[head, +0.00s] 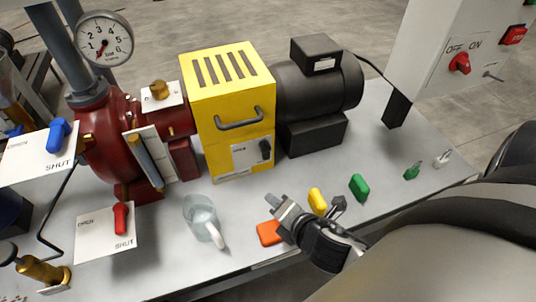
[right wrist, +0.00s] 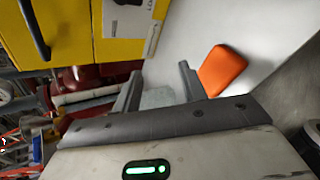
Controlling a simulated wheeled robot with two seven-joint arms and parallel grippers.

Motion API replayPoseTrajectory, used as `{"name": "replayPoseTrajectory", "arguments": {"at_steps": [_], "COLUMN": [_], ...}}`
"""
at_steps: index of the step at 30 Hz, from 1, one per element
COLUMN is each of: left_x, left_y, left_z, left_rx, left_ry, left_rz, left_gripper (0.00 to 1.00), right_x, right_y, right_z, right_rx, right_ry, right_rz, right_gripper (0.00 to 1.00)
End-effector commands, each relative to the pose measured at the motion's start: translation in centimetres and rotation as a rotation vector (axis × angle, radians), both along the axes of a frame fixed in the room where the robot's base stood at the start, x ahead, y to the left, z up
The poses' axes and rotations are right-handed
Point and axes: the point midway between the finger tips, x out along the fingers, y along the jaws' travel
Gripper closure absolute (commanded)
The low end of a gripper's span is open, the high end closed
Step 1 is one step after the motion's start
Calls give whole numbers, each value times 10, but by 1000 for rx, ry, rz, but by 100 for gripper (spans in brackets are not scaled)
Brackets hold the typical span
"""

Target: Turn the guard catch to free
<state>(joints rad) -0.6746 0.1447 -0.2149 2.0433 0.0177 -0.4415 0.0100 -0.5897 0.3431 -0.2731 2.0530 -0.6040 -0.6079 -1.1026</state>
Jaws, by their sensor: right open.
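The yellow guard (head: 228,95) stands between the red pump (head: 105,145) and the black motor. Its catch is a small black knob (head: 265,149) on a white label low on the guard's front. The catch's exact setting is too small to read. In the right wrist view the guard (right wrist: 70,35) fills the upper left, and the catch shows only as a dark bit (right wrist: 128,2) at the top edge. My right gripper (head: 308,203) is open and empty, in front of the guard and apart from it. My left gripper is not in view.
A glass mug (head: 200,212) stands left of my right gripper. An orange block (head: 268,233) lies close by it. Yellow (head: 317,199) and green (head: 359,186) pieces lie to the right. The guard's dark handle (head: 240,121) sticks out above the catch.

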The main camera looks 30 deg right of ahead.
Motion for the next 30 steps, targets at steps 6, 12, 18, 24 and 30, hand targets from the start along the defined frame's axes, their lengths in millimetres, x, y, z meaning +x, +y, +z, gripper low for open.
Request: {"name": "replayPoseTrajectory", "arguments": {"at_steps": [6, 12, 18, 24, 30], "left_x": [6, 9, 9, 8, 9], "left_y": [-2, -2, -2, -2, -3], "left_z": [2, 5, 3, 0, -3], "left_rx": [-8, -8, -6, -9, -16], "left_ry": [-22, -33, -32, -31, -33], "left_rz": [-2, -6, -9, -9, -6], "left_gripper": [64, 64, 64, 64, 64], "right_x": [18, 27, 54, 94, 131], "right_y": [-33, -42, -49, -58, -67], "right_z": [23, 32, 21, 3, -14], "right_rx": [-764, -1001, -1008, -1004, -1001], "right_ry": [-34, -31, -31, -30, -30], "right_rz": [316, 395, 394, 393, 393], "right_gripper": [58, 58, 58, 58, 58]}}
